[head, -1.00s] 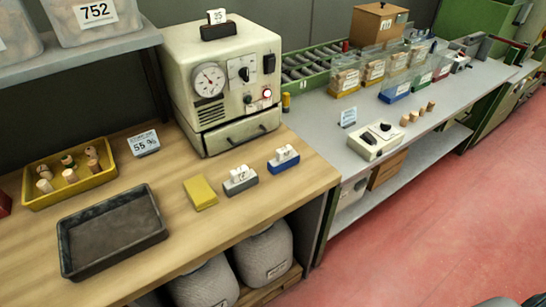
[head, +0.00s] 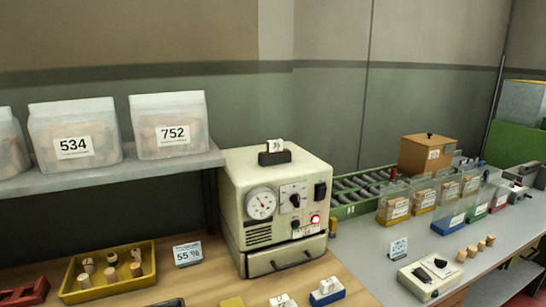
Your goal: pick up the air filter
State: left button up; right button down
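I cannot pick out anything as an air filter in the current head view. Neither of my grippers shows. A cream machine (head: 236,176) with a round dial, switches, a lit red lamp and a drawer stands on the wooden bench (head: 215,274). A small black holder with a white card (head: 275,153) sits on its top. The space under the wooden bench is out of the frame.
Labelled clear bags (head: 172,125) of stoppers stand on a grey shelf (head: 110,174) at upper left. A yellow tray (head: 110,291) holds several corks.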

aim_at(274, 147)
jog(key=l+u, duration=0.2)
jog(key=u, duration=0.15)
jog(key=k+l+u, duration=0.1)
jog(key=u, duration=0.3)
jog(key=k+l+u, duration=0.1)
jog(key=l+u, duration=0.25)
